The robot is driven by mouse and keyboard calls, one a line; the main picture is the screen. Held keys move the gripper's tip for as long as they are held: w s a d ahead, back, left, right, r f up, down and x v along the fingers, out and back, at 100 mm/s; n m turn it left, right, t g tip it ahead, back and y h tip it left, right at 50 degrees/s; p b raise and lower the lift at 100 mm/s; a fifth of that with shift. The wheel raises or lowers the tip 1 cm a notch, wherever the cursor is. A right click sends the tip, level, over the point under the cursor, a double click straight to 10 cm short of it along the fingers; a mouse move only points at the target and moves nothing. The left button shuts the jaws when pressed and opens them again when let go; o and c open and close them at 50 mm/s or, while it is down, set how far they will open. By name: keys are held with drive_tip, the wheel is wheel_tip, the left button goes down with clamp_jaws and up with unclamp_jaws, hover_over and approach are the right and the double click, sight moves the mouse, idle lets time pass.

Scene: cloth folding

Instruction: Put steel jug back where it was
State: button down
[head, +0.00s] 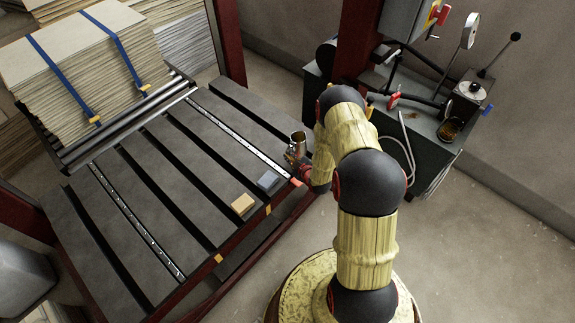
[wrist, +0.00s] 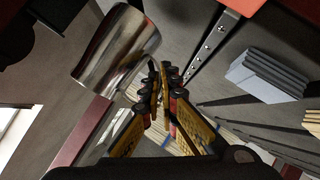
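The steel jug (head: 298,137) is a small shiny metal cup, seen above the near right part of the slatted table in the head view. In the wrist view the jug (wrist: 118,50) fills the upper left, its handle side towards my fingers. My gripper (head: 293,155) is at the jug's near side. In the wrist view my gripper's fingertips (wrist: 161,76) are close together at the handle, which they mostly hide. The gripper looks shut on the handle. I cannot tell exactly how high the jug is above the table.
The slatted table (head: 165,180) has dark gaps between its boards. A grey block (head: 268,181) and a tan block (head: 242,204) lie near its front edge. A strapped stack of sheets (head: 80,75) stands at the back left. A green machine (head: 425,130) with levers stands right of my arm.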

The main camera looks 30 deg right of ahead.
drive_tip(key=shift+w+a+f, duration=0.35)
drive_tip(key=shift+w+f, duration=0.1)
drive_tip(key=shift+f, duration=0.15)
drive_tip(key=shift+w+a+f+b, duration=0.1)
drive_tip(key=shift+w+f+b, duration=0.05)
drive_tip(key=shift+f+b, duration=1.35)
drive_tip(key=shift+f, duration=0.25)
drive_tip(key=shift+f, duration=0.15)
drive_tip(key=c, duration=2)
unclamp_jaws()
drive_tip(key=shift+c, duration=0.2)
